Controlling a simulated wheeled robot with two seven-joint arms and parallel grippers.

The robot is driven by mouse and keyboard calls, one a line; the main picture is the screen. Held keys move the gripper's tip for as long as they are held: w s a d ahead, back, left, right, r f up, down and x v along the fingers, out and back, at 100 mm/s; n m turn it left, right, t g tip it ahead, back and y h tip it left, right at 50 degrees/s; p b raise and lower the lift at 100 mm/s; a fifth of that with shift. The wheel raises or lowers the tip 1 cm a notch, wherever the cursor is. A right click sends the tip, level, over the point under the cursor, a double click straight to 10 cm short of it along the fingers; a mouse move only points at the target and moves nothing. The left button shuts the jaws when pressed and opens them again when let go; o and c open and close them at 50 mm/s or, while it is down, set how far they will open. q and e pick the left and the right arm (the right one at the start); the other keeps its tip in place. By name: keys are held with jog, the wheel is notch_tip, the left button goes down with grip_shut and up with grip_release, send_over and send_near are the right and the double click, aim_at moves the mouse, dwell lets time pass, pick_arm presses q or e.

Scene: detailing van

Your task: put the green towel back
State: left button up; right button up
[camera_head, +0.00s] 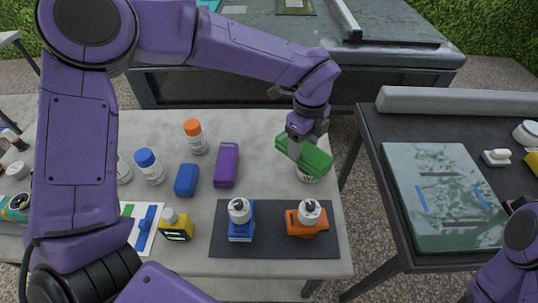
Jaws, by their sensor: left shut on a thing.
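The green towel (318,160) is a thick folded block. My left gripper (295,149) is shut on it, with the arm reaching over from the upper left. The towel is tilted and sits over a white container (305,176) near the right end of the pale table. It hides most of that container, and I cannot tell whether they touch. A blue folded towel (186,180) and a purple folded towel (227,165) lie to the left on the same table. Part of my right arm shows at the lower right, but its gripper is out of the picture.
Orange-capped (195,137) and blue-capped (149,167) bottles and a yellow bottle (176,226) stand left. A gap separates the dark right table (380,150), bearing a green panel (440,190).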

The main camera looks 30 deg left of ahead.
pick_arm(q)
jog(key=a+f+p, duration=0.1)
jog(key=a+f, duration=0.1)
jog(key=a, duration=0.1)
jog(key=a+f+p, duration=0.1)
jog(key=a+f, duration=0.2)
jog(key=a, duration=0.1)
jog(key=a+f+p, duration=0.1)
jog(key=a+f, duration=0.1)
jog(key=a, duration=0.1)
jog(key=shift+w+a+f, duration=0.2)
jog(key=shift+a+f, duration=0.2)
jog(key=f, duration=0.1)
jog(key=f+p, duration=0.1)
jog(key=a+f+p, duration=0.1)
jog(key=f, duration=0.1)
jog(key=shift+s, duration=0.25)
jog(key=shift+w+f, duration=0.1)
jog(key=shift+f+b, duration=0.15)
jog(key=shift+b, duration=0.25)
jog(key=o, duration=1.2)
pick_arm(e)
jog(key=r, duration=0.2)
jog(key=s+r, duration=0.1)
jog(key=r, duration=0.2)
jog(key=shift+a+r, duration=0.1)
jog(key=shift+r, duration=0.05)
